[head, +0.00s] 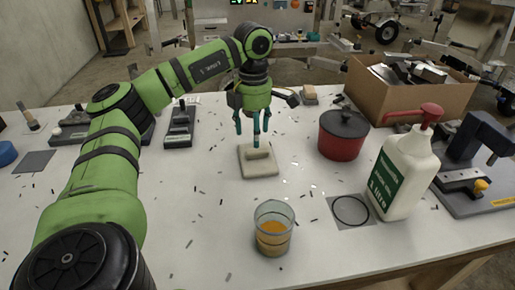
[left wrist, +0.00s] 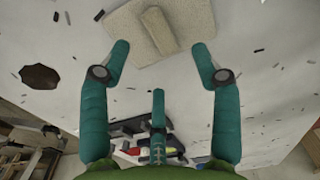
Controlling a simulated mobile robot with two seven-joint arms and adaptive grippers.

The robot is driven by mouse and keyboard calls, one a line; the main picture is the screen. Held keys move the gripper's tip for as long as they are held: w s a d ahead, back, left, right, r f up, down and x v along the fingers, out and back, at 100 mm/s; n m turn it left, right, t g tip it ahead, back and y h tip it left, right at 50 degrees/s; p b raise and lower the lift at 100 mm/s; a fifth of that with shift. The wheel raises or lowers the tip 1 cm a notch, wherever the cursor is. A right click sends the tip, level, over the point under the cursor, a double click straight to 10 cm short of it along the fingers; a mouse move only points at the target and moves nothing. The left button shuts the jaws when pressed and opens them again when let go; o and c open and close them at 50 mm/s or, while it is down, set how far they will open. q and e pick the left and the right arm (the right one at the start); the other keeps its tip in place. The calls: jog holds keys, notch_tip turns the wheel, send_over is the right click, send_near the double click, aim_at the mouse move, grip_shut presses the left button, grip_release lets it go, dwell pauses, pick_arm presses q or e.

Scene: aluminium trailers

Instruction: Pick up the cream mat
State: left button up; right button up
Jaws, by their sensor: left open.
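The cream mat (head: 258,171) lies flat on the white table near the middle in the head view, with a raised cream bar across its top. In the left wrist view the mat (left wrist: 130,35) shows at the top, partly cut off by the frame edge. My left gripper (head: 251,138) points down just above the mat's far part. In the left wrist view its teal fingers (left wrist: 160,62) are spread wide, with nothing between them and the mat beyond the tips. My right gripper is not in view.
A red pot with a dark lid (head: 342,136) stands right of the mat. A glass with orange liquid (head: 273,228) is in front, and a white pump bottle (head: 403,172) is farther right. A cardboard box (head: 408,95) stands behind. Small dark bits are scattered on the table (head: 190,235).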

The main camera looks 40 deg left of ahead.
aim_at(257, 156)
pick_arm(q)
jog(key=f, duration=0.4)
jog(key=shift+w+d+f+p, duration=0.2)
jog(key=shift+w+f+p, duration=0.05)
jog(key=shift+p, duration=0.05)
jog(key=shift+f, duration=0.5)
jog(key=c, duration=1.2)
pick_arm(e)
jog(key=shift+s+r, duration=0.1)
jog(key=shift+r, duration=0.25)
